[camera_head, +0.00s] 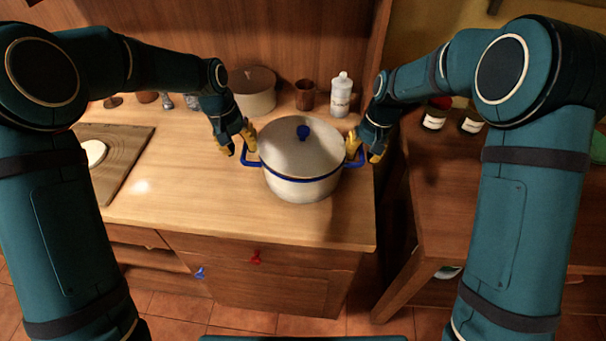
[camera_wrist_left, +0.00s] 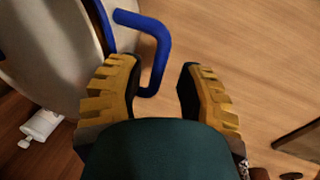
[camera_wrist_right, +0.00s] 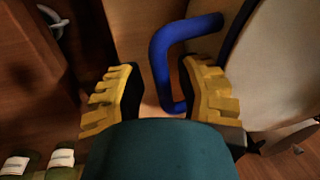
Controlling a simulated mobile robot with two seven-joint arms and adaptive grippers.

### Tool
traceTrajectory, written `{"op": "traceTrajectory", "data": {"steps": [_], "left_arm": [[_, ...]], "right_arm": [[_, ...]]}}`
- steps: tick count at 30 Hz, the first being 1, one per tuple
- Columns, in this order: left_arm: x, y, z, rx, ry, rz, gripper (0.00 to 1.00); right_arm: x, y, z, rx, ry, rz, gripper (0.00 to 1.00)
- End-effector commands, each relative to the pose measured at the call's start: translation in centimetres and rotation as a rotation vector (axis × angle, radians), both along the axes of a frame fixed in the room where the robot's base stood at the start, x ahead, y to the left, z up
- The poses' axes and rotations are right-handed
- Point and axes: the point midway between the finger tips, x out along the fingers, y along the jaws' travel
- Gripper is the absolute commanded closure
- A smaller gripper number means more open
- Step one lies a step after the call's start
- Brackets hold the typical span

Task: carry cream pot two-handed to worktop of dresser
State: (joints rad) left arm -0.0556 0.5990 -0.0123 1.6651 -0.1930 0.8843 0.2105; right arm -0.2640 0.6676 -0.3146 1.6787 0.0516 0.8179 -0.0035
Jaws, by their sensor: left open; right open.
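The cream pot (camera_head: 300,188) stands upright on the wooden worktop (camera_head: 200,215), with a cream lid, a blue knob and a blue handle on each side. My left gripper (camera_head: 236,142) is at its left handle. In the left wrist view the blue handle (camera_wrist_left: 160,55) reaches between the open fingers (camera_wrist_left: 158,95). My right gripper (camera_head: 366,150) is at the right handle. In the right wrist view that blue handle (camera_wrist_right: 158,60) lies between the open yellow fingers (camera_wrist_right: 160,95). Neither gripper is closed on a handle.
Behind the pot stand another lidded pot (camera_head: 252,92), a brown cup (camera_head: 305,95) and a white bottle (camera_head: 341,95). A board (camera_head: 125,165) with a white round thing lies at left. A lower wooden surface (camera_head: 455,190) with jars is at right, across a gap. Worktop left of the pot is clear.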

Motion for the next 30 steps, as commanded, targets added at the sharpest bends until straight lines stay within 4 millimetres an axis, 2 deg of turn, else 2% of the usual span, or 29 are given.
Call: {"op": "traceTrajectory", "data": {"steps": [3,9,17,30], "left_arm": [[0.0,0.4,2.0,0.001,-0.004,0.002,0.63],[0.0,0.9,4.3,0.001,-0.002,0.002,0.63],[0.0,1.1,5.2,0.001,-0.001,0.002,0.63],[-0.1,1.1,5.2,0.001,0.000,0.002,0.63]], "right_arm": [[0.0,0.1,0.0,0.001,0.001,0.001,0.64],[0.0,0.2,0.0,0.002,0.001,0.002,0.64],[0.0,0.0,0.8,0.003,-0.001,0.002,0.64],[0.0,-1.7,8.9,0.001,-0.004,0.000,0.64]]}}
